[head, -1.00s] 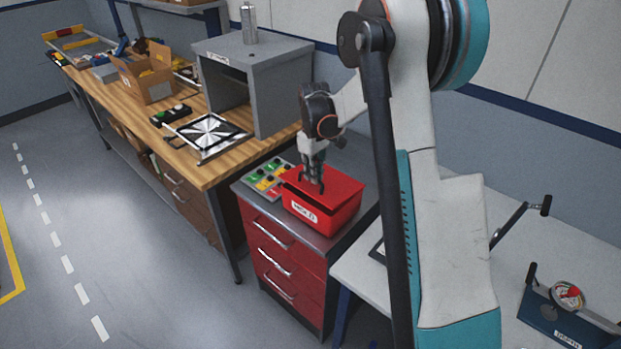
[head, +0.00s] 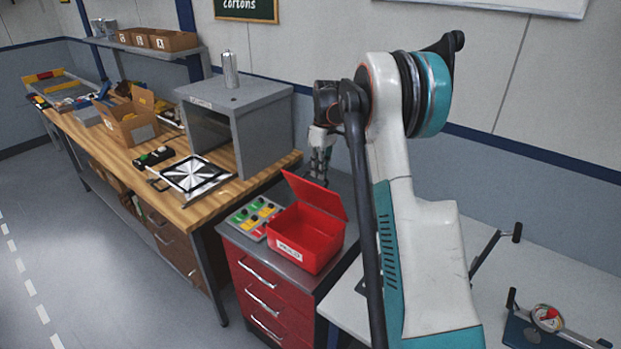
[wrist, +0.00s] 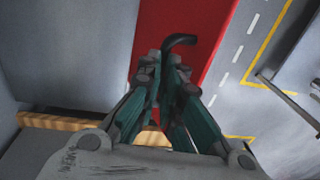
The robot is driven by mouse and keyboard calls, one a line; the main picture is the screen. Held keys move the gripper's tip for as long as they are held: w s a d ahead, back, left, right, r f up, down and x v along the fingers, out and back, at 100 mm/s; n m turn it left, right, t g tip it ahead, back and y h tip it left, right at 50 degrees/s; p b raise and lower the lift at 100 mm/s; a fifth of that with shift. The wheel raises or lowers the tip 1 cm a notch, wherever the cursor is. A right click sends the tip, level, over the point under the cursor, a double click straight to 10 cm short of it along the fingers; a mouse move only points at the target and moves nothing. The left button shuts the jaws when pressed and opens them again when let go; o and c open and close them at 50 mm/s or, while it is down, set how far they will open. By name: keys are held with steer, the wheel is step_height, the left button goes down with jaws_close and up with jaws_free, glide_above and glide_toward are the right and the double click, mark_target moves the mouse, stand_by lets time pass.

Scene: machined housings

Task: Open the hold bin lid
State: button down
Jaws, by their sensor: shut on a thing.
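The red hold bin (head: 318,250) stands on top of a red drawer cabinet, with a white label on its front that is hard to read. Its red lid (head: 318,197) is tilted up, so the inside shows in the head view. My gripper (head: 319,170) is at the lid's raised edge, its fingertips partly hidden behind the lid. In the wrist view my gripper (wrist: 172,70) is shut on a black curved handle (wrist: 181,41) at the red lid (wrist: 205,35). How the fingers sit on the handle is partly hidden.
A panel of coloured buttons (head: 255,217) lies left of the bin on the red drawer cabinet (head: 265,300). A grey open-fronted box (head: 262,125) stands on the wooden bench behind. A pale table (head: 460,262) with a gauge fixture (head: 548,320) is at right.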

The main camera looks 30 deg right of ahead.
steer(key=w+d+f+g+y, duration=0.1)
steer(key=w+d+f+y, duration=0.1)
steer(key=d, duration=0.5)
steer(key=shift+d+f+g+y+p, duration=0.2)
steer(key=shift+g+y+p, duration=0.1)
steer(key=shift+y, duration=0.5)
steer(key=shift+w, duration=0.1)
steer(key=c, duration=1.9)
jaws_free()
steer(key=shift+o, duration=1.1)
steer(key=shift+w+d+f, duration=0.4)
steer(key=shift+w, duration=0.05)
steer(key=s+v, duration=0.1)
steer(key=v, duration=0.6)
steer(key=shift+w+a+r, duration=0.25)
steer(key=shift+r, duration=0.35)
